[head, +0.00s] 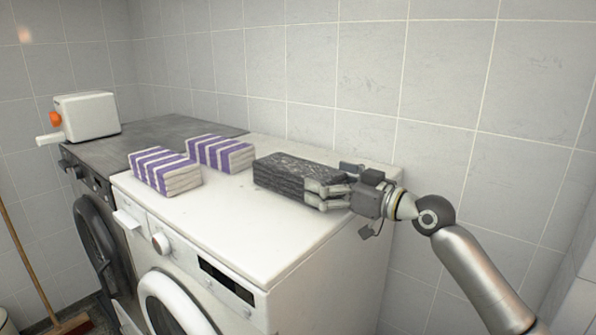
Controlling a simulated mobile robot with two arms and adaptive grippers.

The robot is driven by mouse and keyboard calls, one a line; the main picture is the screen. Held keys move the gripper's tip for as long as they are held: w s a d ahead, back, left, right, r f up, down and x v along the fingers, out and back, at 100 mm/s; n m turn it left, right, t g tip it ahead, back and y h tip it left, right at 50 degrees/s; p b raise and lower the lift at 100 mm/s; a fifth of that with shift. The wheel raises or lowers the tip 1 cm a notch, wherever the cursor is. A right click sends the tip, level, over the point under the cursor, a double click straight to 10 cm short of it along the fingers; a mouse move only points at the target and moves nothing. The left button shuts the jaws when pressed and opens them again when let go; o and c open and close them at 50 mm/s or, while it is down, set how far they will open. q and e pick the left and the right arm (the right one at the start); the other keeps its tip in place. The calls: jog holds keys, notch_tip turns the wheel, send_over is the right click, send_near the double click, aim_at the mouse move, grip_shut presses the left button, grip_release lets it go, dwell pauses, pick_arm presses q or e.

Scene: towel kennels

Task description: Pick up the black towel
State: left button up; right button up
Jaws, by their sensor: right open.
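The black towel (285,177) is a folded dark grey-black block lying on top of the white washing machine (262,240), toward its back right. My right gripper (330,190) comes in from the right and is at the towel's right end. Its fingers are open and overlap that end in the picture. The towel looks flat on the machine top. I cannot tell whether the fingers touch it. My left gripper is not in view.
Two folded purple-and-white striped towels (165,172) (220,153) lie left of the black towel. A dark machine (150,138) stands to the left, with a white box-like device (88,115) on it. A tiled wall runs behind. The white top's front part is clear.

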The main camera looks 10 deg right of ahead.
jog(key=shift+x, duration=1)
jog(key=shift+s, duration=0.15)
jog(key=shift+c, duration=0.3)
jog(key=c, duration=0.7)
jog(key=shift+c, duration=1.1)
jog(key=shift+r, duration=0.15)
